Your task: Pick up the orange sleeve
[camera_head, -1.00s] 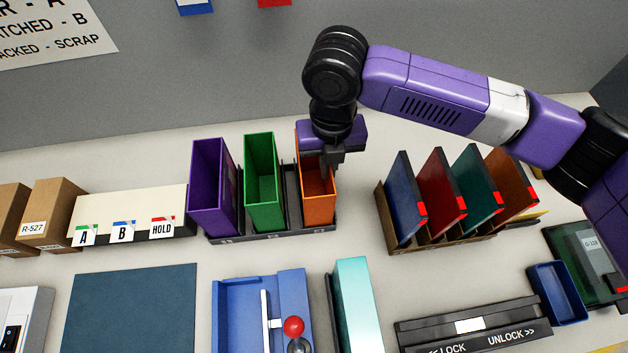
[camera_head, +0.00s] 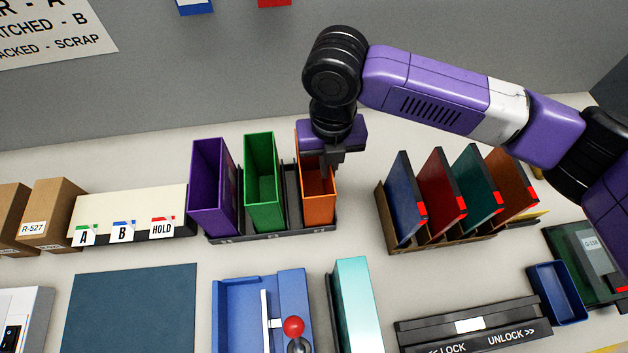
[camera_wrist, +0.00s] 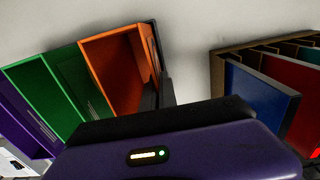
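The orange sleeve (camera_head: 318,204) is an open-topped upright box in the right slot of a dark rack (camera_head: 284,235). It also shows in the wrist view (camera_wrist: 113,70), left of centre. My gripper (camera_head: 327,172) is at the sleeve's top, pointing down, with its fingers over the sleeve's upper edge. In the wrist view a dark finger (camera_wrist: 150,98) lies along the sleeve's right side. The other finger is hidden, and I cannot tell whether the fingers press on the sleeve's wall.
A green sleeve (camera_head: 263,190) and a purple sleeve (camera_head: 211,195) stand left in the same rack. A brown rack (camera_head: 440,240) with several coloured folders stands to the right. Clear counter lies between the racks. A blue tray with a red-knobbed lever (camera_head: 293,327) is in front.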

